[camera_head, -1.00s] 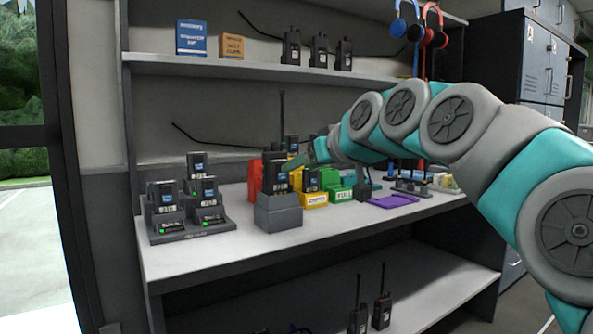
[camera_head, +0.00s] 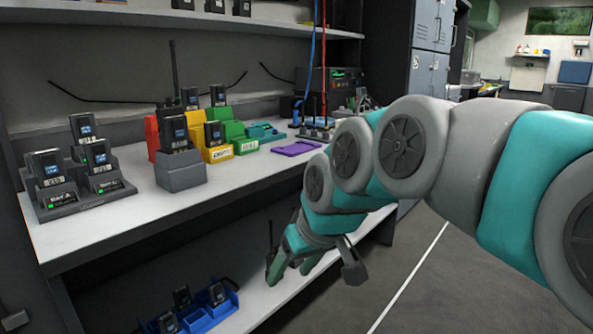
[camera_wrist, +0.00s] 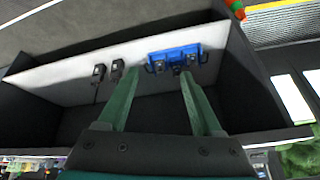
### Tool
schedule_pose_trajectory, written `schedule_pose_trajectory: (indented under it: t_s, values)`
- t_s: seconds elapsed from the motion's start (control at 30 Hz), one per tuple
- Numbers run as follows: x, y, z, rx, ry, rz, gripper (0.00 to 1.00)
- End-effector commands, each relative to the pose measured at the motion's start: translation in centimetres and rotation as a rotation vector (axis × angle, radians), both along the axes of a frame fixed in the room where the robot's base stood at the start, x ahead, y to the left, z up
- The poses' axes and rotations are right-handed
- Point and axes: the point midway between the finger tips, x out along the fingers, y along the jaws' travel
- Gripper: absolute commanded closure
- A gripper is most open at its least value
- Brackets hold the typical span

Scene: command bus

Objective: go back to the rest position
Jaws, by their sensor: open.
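My gripper (camera_head: 293,272) is low in the head view, in front of the lower shelf and below the counter's front edge. Its two green fingers are spread apart. In the wrist view the gripper (camera_wrist: 160,80) is open with nothing between its fingers. The wrist view looks onto the lower shelf (camera_wrist: 55,80), with a blue tray (camera_wrist: 157,57) and two dark radios (camera_wrist: 107,72) past the fingertips. My arm reaches in from the right.
The counter (camera_head: 120,225) carries a grey charger with batteries (camera_head: 60,198), a radio in a grey stand (camera_head: 180,175), coloured bins (camera_head: 220,153) and a purple tray (camera_head: 297,148). A blue tray (camera_head: 208,318) is on the lower shelf. Floor (camera_head: 430,290) is open at right.

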Motion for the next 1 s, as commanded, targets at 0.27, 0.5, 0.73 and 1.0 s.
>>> schedule_pose_trajectory:
  t_s: [0.27, 0.5, 0.73, 1.0]
  values:
    - [-12.8, -10.7, -9.6, -0.17, 0.332, -0.272, 0.33]
    - [-22.2, -15.3, -14.1, -0.245, 0.546, -0.456, 0.33]
    - [-24.6, -16.1, -15.1, -0.259, 0.599, -0.503, 0.33]
    - [-24.6, -16.0, -15.1, -0.259, 0.598, -0.5, 0.33]
